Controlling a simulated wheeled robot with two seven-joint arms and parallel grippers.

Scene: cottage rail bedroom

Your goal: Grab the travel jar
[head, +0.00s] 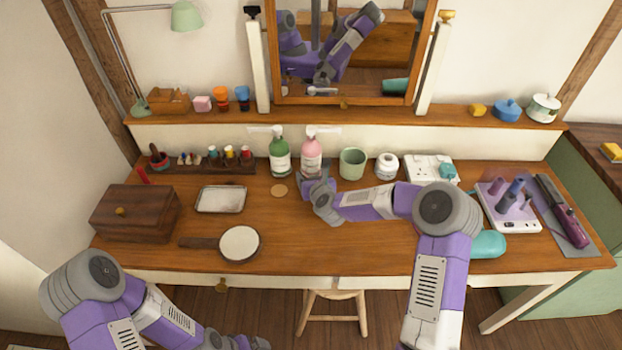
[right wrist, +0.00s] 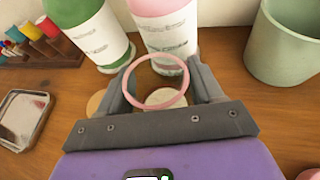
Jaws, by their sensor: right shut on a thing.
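The travel jar appears to be the small clear thing with a pink ring rim (right wrist: 183,92) in the right wrist view. My right gripper (right wrist: 160,78) is shut on it, a finger on each side. In the head view this gripper (head: 316,186) is over the dressing table in front of the pink bottle, and it hides the jar. I cannot tell whether the jar touches the table. My left gripper (head: 236,342) is at the bottom edge of the head view, low in front of the table; its fingers do not show clearly.
A pink pump bottle (head: 312,155) and a green one (head: 280,158) stand just behind the right gripper. A green cup (head: 352,163) is to their right. A cork disc (head: 279,190) and metal tray (head: 221,199) lie left. The front middle of the dressing table (head: 300,250) is clear.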

